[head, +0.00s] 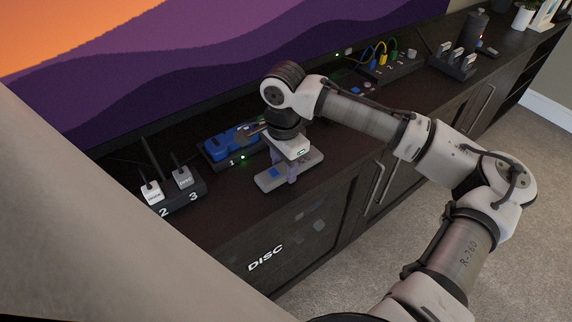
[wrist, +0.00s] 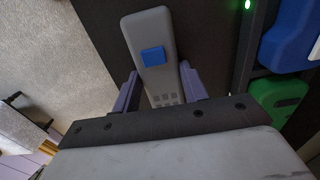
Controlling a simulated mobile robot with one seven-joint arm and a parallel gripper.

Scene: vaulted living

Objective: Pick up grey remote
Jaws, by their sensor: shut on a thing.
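The grey remote (head: 305,163) has a blue button and lies along the front edge of the dark cabinet top in the head view. It also shows in the wrist view (wrist: 149,28), pointing away from the camera, with small keys near its lower end. My gripper (head: 291,172) is directly over the remote, pointing down. In the wrist view my gripper's purple fingers (wrist: 160,88) stand on both sides of the remote and are shut on it. The remote's near end is hidden behind my gripper's body. I cannot tell whether it is clear of the cabinet top.
A blue device (head: 231,141) sits on a dark box just behind the remote, close to my gripper. Several coloured cables (head: 378,54) rise from a panel at the back right. Carpeted floor lies beyond the cabinet's front edge.

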